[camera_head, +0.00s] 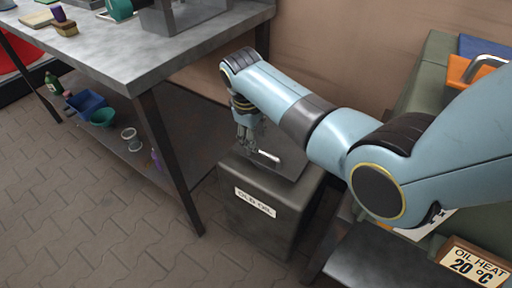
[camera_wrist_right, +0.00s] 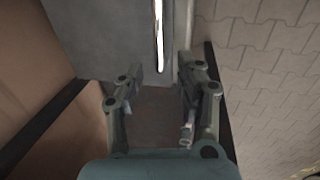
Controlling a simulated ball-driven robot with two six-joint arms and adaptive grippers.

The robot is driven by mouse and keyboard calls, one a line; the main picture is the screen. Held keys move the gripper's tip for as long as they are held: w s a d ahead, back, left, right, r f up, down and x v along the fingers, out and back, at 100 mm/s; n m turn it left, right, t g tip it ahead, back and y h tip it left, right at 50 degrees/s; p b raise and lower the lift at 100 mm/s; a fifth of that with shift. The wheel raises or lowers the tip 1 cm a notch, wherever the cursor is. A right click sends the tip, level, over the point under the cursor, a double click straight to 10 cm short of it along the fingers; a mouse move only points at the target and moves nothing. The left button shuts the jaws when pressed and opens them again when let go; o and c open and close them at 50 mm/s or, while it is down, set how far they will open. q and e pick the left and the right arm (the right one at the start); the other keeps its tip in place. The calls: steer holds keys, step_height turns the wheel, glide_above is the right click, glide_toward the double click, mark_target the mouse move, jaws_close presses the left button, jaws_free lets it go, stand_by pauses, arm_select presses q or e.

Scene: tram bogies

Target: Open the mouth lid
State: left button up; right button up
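A dark grey metal box (camera_head: 255,225) labelled "OLD OIL" stands on the floor between the workbench and the green machine. Its top carries a dark lid (camera_head: 292,158) with a pale bar handle (camera_head: 268,156); the lid looks closed, though my arm hides part of it. My right gripper (camera_head: 247,140) points down over the left part of the box top, close to the handle. In the right wrist view, its fingers (camera_wrist_right: 160,82) are apart with nothing between them, and the bright bar handle (camera_wrist_right: 158,32) shows just beyond the tips. My left gripper is in no view.
A steel workbench (camera_head: 130,55) stands at left; its lower shelf holds a blue bin (camera_head: 86,103), a green bowl (camera_head: 103,117) and a glass jar (camera_head: 131,139). The green machine (camera_head: 425,80) at right has an "OIL HEAT" sign (camera_head: 474,266). Paved floor is clear in front.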

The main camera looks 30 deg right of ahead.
steer(key=f, duration=0.2)
steer(key=d+f+b, duration=0.1)
steer(key=f, duration=0.1)
steer(key=shift+w+f, duration=0.2)
steer(key=shift+c, duration=0.5)
steer(key=c, duration=0.5)
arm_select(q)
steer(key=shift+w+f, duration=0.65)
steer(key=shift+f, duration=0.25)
arm_select(e)
steer(key=shift+a, duration=0.1)
jaws_close()
